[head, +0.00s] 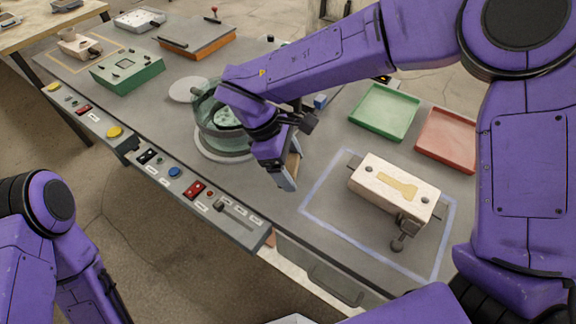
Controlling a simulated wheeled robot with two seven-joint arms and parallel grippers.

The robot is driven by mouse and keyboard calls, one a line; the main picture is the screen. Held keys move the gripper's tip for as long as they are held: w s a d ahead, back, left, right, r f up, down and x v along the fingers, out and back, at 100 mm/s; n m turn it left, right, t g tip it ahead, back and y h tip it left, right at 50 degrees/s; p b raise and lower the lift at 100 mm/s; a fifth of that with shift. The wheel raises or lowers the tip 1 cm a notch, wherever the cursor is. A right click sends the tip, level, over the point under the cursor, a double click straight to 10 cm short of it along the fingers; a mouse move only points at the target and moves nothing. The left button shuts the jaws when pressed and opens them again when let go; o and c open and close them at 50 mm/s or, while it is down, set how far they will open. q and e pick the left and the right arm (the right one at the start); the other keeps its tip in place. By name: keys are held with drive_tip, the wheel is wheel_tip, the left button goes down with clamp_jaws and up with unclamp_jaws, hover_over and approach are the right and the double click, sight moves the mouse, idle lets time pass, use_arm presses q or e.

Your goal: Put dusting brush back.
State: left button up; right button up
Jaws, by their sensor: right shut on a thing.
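My right gripper (288,175) hangs over the grey bench, just right of a round glass-like vessel (222,138). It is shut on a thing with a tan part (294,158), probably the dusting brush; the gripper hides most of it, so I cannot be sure. A cream block (372,178) with a flat tan, brush-like shape on its top sits to the right of the gripper, inside a blue outline. My left arm shows at the lower left, but its gripper is out of view.
A green tray (384,113) and a red tray (447,139) lie behind the cream block. A control panel (170,173) with buttons runs along the front edge. A green box (127,72) and an orange-sided box (197,42) stand at the back left.

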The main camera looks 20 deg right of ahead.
drive_tip(key=shift+w+d+f+p, duration=0.1)
drive_tip(key=shift+d+f+p, duration=0.05)
drive_tip(key=shift+f, duration=0.45)
drive_tip(key=shift+d+f+p, duration=0.15)
drive_tip(key=shift+f, duration=0.4)
drive_tip(key=f, duration=0.1)
drive_tip(key=w+f, duration=0.1)
drive_tip(key=f, duration=0.1)
drive_tip(key=shift+w+f, duration=0.15)
drive_tip(key=shift+f, duration=0.1)
drive_tip(key=shift+s+r, duration=0.2)
drive_tip(key=shift+s, duration=0.1)
drive_tip(key=shift+f, duration=0.15)
drive_tip(key=shift+f+b, duration=0.15)
drive_tip(key=shift+b, duration=0.15)
drive_tip(key=o, duration=0.9)
drive_tip(key=shift+w, duration=0.1)
drive_tip(key=shift+c, duration=0.2)
drive_tip(key=shift+a+r+p, duration=0.1)
drive_tip(key=shift+r+p, duration=0.3)
drive_tip(key=shift+r, duration=0.1)
use_arm(q)
drive_tip(key=shift+s+f+b, duration=0.35)
drive_tip(key=shift+s+b, duration=0.25)
drive_tip(key=shift+b, duration=0.4)
use_arm(e)
drive_tip(key=v, duration=1.1)
drive_tip(key=shift+r, duration=0.3)
